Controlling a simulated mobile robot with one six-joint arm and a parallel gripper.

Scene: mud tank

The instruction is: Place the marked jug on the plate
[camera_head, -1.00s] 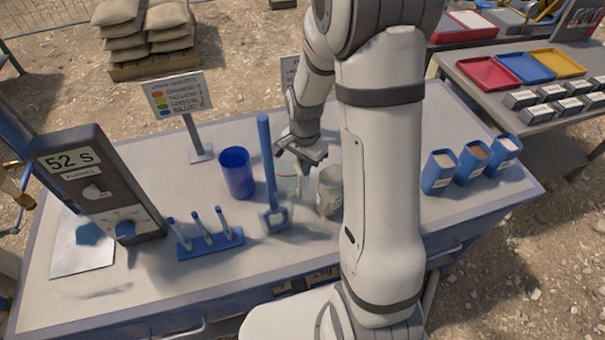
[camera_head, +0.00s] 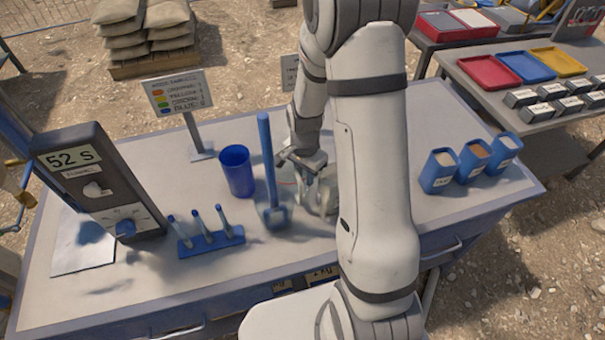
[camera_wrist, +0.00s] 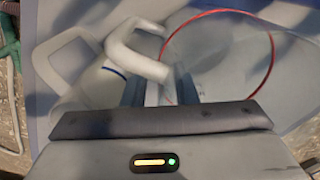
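My gripper (camera_wrist: 160,90) is low over the table, among the jugs. Its two fingers stand apart with a pale strip between them, probably part of a white handle (camera_wrist: 135,48); I see no firm grip. A clear jug with a red ring (camera_wrist: 272,50) is just right of the fingers in the wrist view. A second, whitish jug with a handle (camera_wrist: 62,45) and a blue line is at the left there. In the head view a cloudy jug (camera_head: 328,195) is partly behind my arm. A flat grey plate (camera_head: 82,255) lies at the table's left end, by the timer box.
A blue cup (camera_head: 237,172), an upright blue-handled tool (camera_head: 268,170) and a blue rack of rods (camera_head: 212,243) stand between my gripper and the plate. The timer box (camera_head: 100,185) reads 52 S. Blue containers (camera_head: 472,163) are at the right.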

